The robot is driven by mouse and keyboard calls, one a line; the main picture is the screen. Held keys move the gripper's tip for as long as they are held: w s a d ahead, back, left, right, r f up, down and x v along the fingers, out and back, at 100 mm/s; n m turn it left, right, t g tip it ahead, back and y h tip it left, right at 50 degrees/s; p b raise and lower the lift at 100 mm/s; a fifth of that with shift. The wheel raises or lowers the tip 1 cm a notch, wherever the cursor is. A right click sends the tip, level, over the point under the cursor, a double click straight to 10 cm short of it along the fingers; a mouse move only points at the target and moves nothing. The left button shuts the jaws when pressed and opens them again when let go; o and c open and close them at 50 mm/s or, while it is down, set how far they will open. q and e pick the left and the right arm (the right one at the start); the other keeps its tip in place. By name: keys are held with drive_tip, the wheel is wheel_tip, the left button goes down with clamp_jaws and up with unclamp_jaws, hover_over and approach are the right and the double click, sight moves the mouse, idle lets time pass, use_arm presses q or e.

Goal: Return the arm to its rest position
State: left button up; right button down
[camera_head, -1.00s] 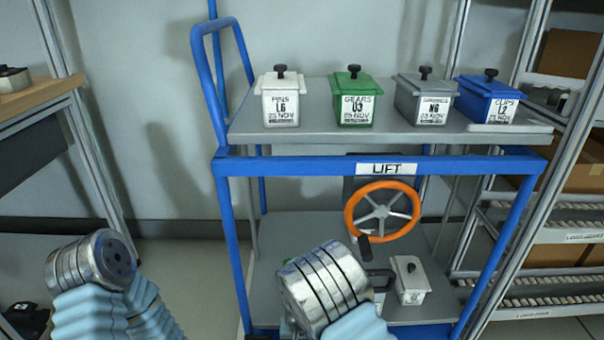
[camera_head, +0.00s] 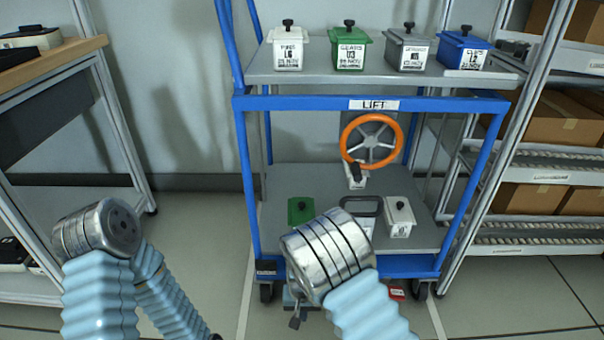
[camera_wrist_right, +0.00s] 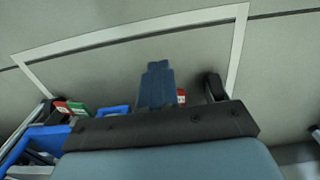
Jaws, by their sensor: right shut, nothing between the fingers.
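My right arm (camera_head: 330,255) reaches in from the bottom of the head view, in front of the cart's lower shelf. Its gripper (camera_head: 296,310) shows only partly below the silver wrist joint. In the right wrist view the fingers (camera_wrist_right: 157,86) are together and empty, pointing toward the floor. My left arm (camera_head: 97,230) is bent at the lower left of the head view; its gripper is not in view.
A blue cart (camera_head: 372,103) marked LIFT carries several lidded boxes on top and an orange handwheel (camera_head: 371,141). A green box (camera_head: 301,210) and a white box (camera_head: 399,217) are on its lower shelf. Racks (camera_head: 545,160) stand right, a workbench (camera_head: 50,60) left. Floor (camera_head: 195,235) between is clear.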

drive_tip(key=s+d+f+m+y+p, duration=0.1)
drive_tip(key=s+d+f+p, duration=0.25)
drive_tip(key=s+d, duration=0.55)
use_arm(q)
wheel_tip(320, 180, up, 6)
drive_tip(key=d+p, duration=0.1)
drive_tip(key=p, duration=0.2)
drive_tip(key=shift+s+r, duration=0.2)
drive_tip(key=shift+r, duration=0.05)
use_arm(e)
drive_tip(key=s+d+r+y, duration=0.2)
drive_tip(key=s+r+y, duration=0.1)
drive_tip(key=s+r, duration=0.3)
drive_tip(key=shift+s+d+m+t, duration=0.3)
drive_tip(key=shift+s+m+t, duration=0.1)
drive_tip(key=shift+s, duration=0.3)
drive_tip(key=shift+f, duration=0.1)
